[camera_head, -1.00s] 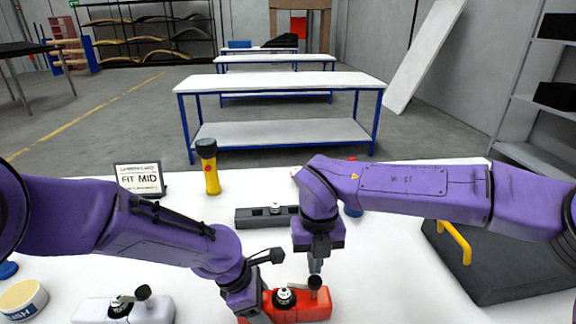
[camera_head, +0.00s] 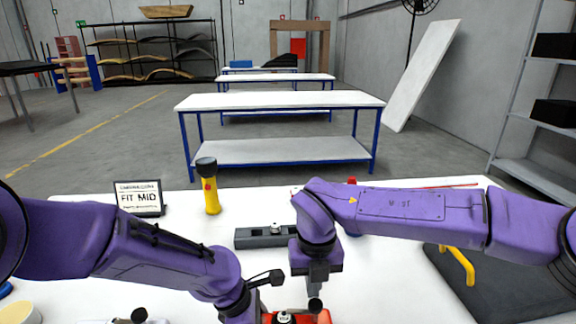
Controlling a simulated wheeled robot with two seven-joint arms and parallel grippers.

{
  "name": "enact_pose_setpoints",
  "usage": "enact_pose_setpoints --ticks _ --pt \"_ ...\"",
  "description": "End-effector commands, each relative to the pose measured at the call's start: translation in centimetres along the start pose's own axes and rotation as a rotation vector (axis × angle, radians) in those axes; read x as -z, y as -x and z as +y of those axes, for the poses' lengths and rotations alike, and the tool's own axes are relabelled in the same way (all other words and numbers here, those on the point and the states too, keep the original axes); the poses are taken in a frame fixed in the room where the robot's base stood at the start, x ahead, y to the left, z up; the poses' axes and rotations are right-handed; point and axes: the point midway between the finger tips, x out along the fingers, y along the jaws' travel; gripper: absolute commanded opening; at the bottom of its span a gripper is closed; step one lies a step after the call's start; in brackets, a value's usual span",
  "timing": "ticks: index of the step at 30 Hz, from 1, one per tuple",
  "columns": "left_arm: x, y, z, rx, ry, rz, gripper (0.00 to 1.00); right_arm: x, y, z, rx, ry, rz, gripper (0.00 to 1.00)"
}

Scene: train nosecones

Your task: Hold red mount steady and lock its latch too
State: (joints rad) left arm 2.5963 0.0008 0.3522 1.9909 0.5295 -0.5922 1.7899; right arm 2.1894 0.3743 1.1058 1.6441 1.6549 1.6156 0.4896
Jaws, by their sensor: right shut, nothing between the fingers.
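The red mount (camera_head: 322,317) is at the bottom edge of the head view, mostly cut off by the frame. A dark knob-like latch part (camera_head: 315,304) shows on its right end, and a round light and dark fitting (camera_head: 284,318) shows on its top. My right gripper (camera_head: 315,290) points down just above the latch part, its fingers shut and empty; whether it touches the latch part I cannot tell. My left arm reaches to the mount's left side. The left gripper's fingers are below the frame's edge, out of sight.
A grey block (camera_head: 262,238) with a fitting lies behind the mount. A yellow flashlight (camera_head: 209,187) and a "FIT MID" sign (camera_head: 139,198) stand at the back left of the white table. A dark mat with a yellow handle (camera_head: 457,265) lies at right.

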Motion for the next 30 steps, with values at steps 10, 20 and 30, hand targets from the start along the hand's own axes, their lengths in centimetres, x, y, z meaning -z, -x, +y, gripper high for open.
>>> enact_pose_setpoints --ticks 10,20,30 --pt "0.0 0.0 0.2 -0.006 0.008 -0.002 0.28 0.2 -0.1 0.3 0.000 0.002 0.006 0.00" --pt "0.0 0.0 0.2 -0.006 0.006 -0.002 0.28 -0.6 -0.1 0.4 0.001 0.000 0.006 0.00" --pt "0.0 0.0 0.1 -0.003 0.003 -0.001 0.28 -0.7 4.2 0.4 0.000 0.000 0.001 0.00"
